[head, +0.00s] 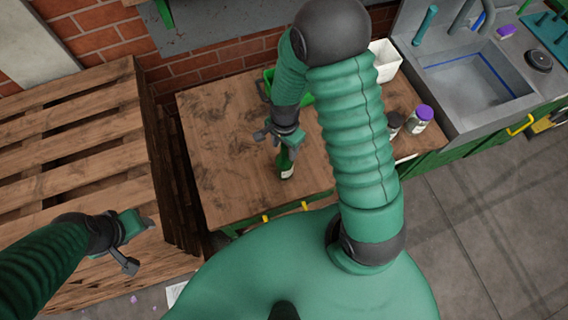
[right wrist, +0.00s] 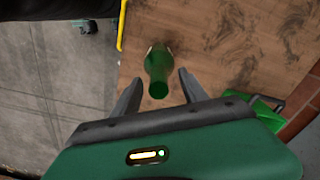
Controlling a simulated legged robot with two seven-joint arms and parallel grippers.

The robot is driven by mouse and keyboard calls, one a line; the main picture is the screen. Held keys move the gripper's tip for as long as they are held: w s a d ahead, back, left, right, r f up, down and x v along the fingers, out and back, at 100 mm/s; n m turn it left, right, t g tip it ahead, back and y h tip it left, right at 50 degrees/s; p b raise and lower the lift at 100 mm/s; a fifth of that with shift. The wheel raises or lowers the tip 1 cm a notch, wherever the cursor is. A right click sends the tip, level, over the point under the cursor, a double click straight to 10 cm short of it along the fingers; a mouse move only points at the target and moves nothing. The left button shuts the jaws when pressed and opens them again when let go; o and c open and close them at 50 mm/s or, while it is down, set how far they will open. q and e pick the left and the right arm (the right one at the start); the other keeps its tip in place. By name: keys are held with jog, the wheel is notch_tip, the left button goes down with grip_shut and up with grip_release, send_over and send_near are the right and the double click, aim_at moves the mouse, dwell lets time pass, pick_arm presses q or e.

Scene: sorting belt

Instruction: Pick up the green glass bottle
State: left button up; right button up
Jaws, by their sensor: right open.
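The green glass bottle (head: 286,168) stands on the wooden counter (head: 225,140) near its front edge, partly hidden by my right gripper in the head view. My right gripper (head: 282,139) is above it with its fingers pointing down. In the right wrist view the bottle (right wrist: 158,72) lies between and beyond the two spread fingers of the right gripper (right wrist: 156,88). The fingers look apart from the bottle. My left gripper (head: 140,243) is at the lower left, near the edge of the wooden pallets, with its fingers spread and nothing between them.
A green crate (head: 268,88) is behind my right forearm. Jars with a purple lid (head: 419,118) and a dark lid (head: 394,124) stand right of my arm, near a white container (head: 386,60). A sink (head: 475,85) is at the right. Stacked wooden pallets (head: 75,150) stand left.

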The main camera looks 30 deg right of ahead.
jog(key=shift+d, duration=0.1)
jog(key=c, duration=0.5)
jog(key=shift+a, duration=0.2)
grip_shut()
dwell(0.5)
